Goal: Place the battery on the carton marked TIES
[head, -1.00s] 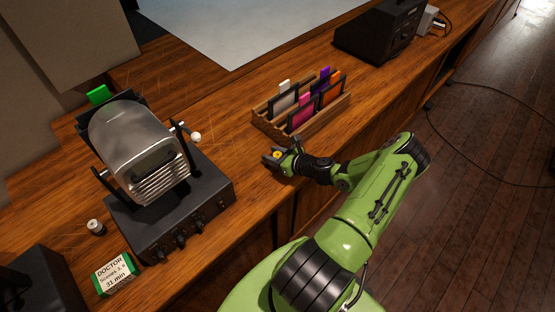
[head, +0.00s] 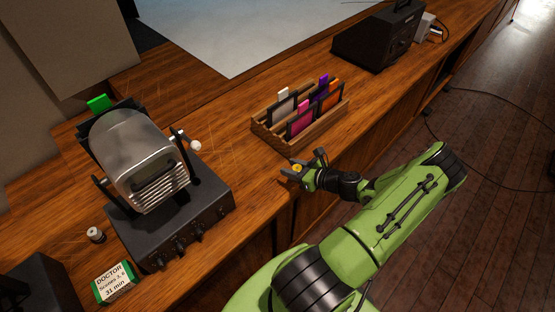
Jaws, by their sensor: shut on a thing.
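My gripper (head: 291,172) is over the front edge of the desk, below the slotted wooden rack in the picture. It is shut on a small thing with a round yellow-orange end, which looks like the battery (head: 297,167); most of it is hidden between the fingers. No carton marked TIES shows in this view.
The wooden rack (head: 318,130) holds several coloured cards. A black speaker-like box (head: 378,38) stands farther back.

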